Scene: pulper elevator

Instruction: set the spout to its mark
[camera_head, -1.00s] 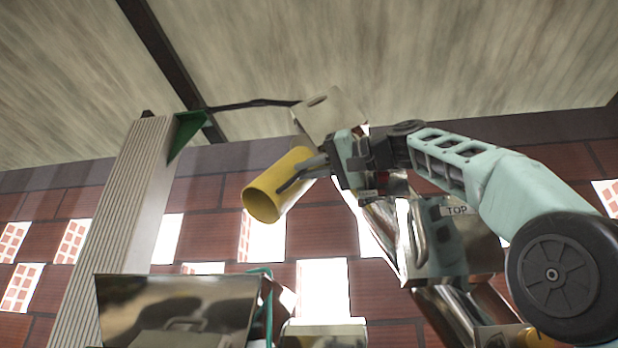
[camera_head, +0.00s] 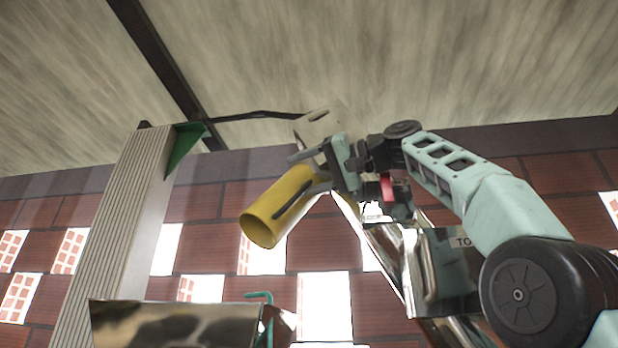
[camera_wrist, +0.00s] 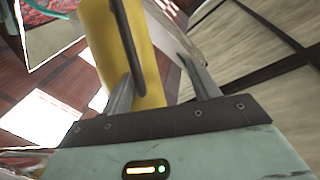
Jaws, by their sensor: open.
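The spout (camera_head: 272,215) is a yellow tube hanging from the elevator head, a pale metal box (camera_head: 318,122). It tilts, with its open mouth down and to the left. My gripper (camera_head: 284,187) is open at the spout's upper part. One finger crosses the tube's near side, and the other stands apart above its upper edge. In the wrist view the spout (camera_wrist: 152,75) runs up between the spread fingers, and the left finger overlaps it. I cannot make out a mark for the spout. The tube's joint with the head is partly hidden by my gripper.
A ribbed pale column (camera_head: 112,230) with a green piece (camera_head: 184,146) on top stands at the left. A shiny metal hopper (camera_head: 175,325) is below the spout. A shiny metal chute slopes down behind my arm. The brick wall is behind, with clear air left of the spout.

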